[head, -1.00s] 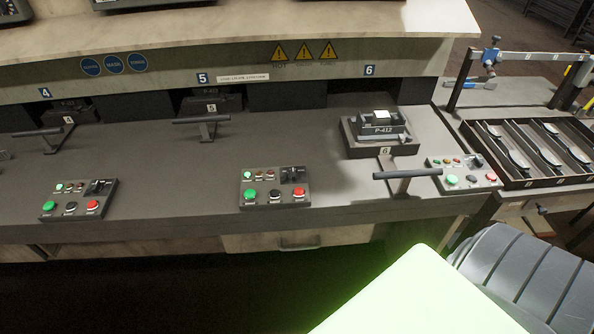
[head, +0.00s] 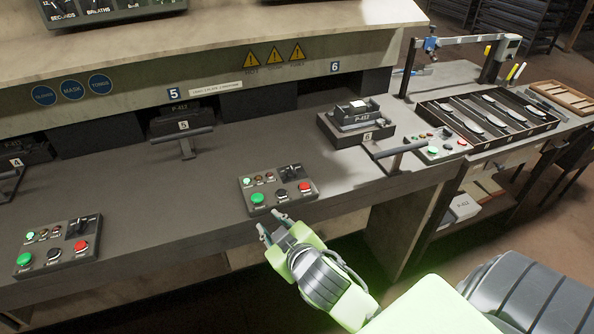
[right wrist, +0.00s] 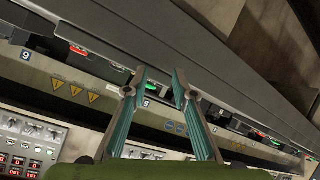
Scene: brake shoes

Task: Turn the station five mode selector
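The station five control panel (head: 278,188) lies on the bench front to the right of the number 5 sign (head: 174,94). It has a green, a black and a red button, small lamps and a black mode selector (head: 291,172) at its upper right. The selector's exact angle is too small to tell. My right gripper (head: 270,221) is open and empty just in front of this panel, below its front edge in the picture and apart from the selector. Its two spread fingers also show in the right wrist view (right wrist: 159,78). My left gripper is out of view.
Another panel (head: 57,247) lies at the left and a third (head: 435,146) at the right. A lever handle (head: 395,149) stands by the station six fixture (head: 356,122). A tray of brake shoes (head: 487,118) is at the right. Bench surface (head: 215,170) left of the middle panel is clear.

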